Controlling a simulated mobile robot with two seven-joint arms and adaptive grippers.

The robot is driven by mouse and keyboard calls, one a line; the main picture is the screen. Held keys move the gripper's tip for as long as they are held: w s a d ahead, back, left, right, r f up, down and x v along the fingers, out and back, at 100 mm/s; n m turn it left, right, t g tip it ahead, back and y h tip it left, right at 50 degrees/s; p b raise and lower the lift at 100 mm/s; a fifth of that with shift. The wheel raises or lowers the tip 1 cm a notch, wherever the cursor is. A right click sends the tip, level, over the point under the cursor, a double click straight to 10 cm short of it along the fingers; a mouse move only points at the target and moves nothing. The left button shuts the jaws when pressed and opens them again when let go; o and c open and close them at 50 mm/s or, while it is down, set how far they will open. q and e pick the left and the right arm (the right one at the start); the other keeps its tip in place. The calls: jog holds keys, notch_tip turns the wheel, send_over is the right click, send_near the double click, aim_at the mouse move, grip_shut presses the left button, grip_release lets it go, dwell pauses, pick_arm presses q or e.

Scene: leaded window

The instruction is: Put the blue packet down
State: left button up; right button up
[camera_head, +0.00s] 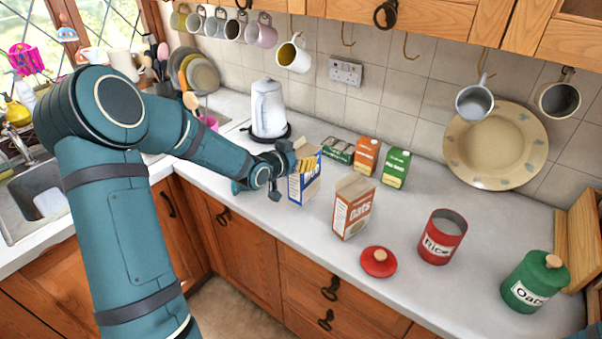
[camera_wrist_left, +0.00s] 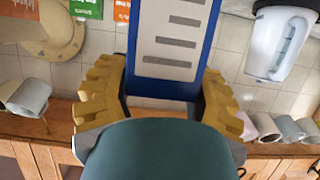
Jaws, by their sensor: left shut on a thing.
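The blue packet (camera_head: 304,186) is a blue and white box, upright by the counter's back-left stretch, left of an oats box. My left gripper (camera_head: 306,163) is shut on its upper part, with yellow fingers on either side. In the left wrist view the blue packet (camera_wrist_left: 172,50) shows a white panel with grey bars between the yellow fingers (camera_wrist_left: 163,85). Its base is at or just above the worktop (camera_head: 325,245); I cannot tell whether it touches. My right gripper is not in view.
The oats box (camera_head: 352,207) stands close to the right. Behind are an orange packet (camera_head: 367,156), a green packet (camera_head: 396,168) and a low green box (camera_head: 338,150). A kettle (camera_head: 268,110) stands back left. A red lid (camera_head: 378,263), rice tin (camera_head: 441,238) and green canister (camera_head: 534,284) are right.

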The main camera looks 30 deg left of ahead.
pick_arm(q)
notch_tip(320, 180, down, 4)
jog(key=shift+r, duration=0.1)
dwell(0.4)
jog(key=shift+f+b, duration=0.2)
jog(key=shift+b, duration=0.2)
jog(key=o, duration=1.3)
jog(key=shift+o, duration=0.2)
